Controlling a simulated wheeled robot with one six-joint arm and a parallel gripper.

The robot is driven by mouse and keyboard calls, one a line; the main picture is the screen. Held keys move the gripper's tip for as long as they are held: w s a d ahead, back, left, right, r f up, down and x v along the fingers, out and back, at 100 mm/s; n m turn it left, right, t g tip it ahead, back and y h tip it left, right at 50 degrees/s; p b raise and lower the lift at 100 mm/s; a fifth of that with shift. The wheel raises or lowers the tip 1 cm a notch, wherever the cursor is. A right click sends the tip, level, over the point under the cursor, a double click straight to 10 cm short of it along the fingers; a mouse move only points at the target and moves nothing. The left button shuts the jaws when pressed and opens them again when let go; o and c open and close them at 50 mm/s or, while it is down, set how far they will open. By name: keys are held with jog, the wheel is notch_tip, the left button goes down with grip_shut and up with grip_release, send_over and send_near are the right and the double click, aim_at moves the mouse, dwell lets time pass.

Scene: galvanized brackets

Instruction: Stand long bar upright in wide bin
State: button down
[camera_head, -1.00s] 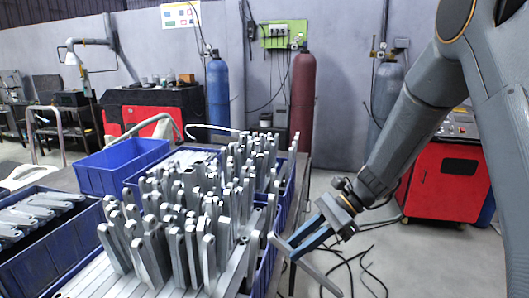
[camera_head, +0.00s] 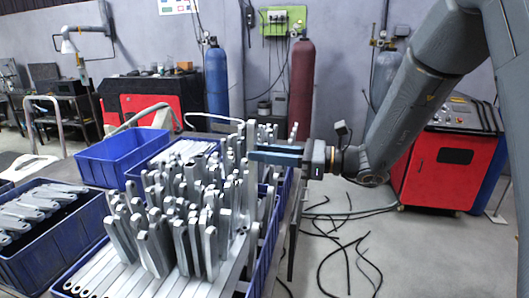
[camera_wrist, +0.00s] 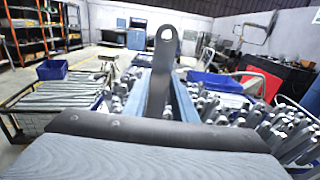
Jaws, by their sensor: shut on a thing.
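My gripper (camera_head: 254,153) is shut on a long grey metal bar (camera_head: 251,136) and holds it about upright at the right side of the crowd of bars. In the wrist view the long bar (camera_wrist: 163,70) rises between the blue fingers (camera_wrist: 182,98), with a round hole near its top end. The wide blue bin (camera_head: 270,236) holds many grey bars standing close together, above bars lying flat. The held bar's lower end is hidden among them, so I cannot tell whether it touches anything.
Upright bars (camera_head: 205,240) crowd the bin left of my gripper. An empty-looking blue bin (camera_head: 110,160) stands behind at left, and another blue bin (camera_head: 45,255) with flat bars is at front left. Open floor (camera_head: 345,235) with black cables lies to the right.

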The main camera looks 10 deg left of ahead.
jog(key=shift+f+b, duration=4.05)
jog(key=shift+f, duration=1.5)
jog(key=shift+f+b, duration=1.85)
jog(key=shift+f, duration=1.65)
jog(key=c, duration=1.4)
grip_release()
jog(key=shift+o, duration=0.2)
jog(key=b, duration=0.2)
send_near(257, 212)
jog(key=shift+s+r, duration=0.15)
jog(key=shift+r, duration=0.1)
jog(key=shift+s, duration=0.1)
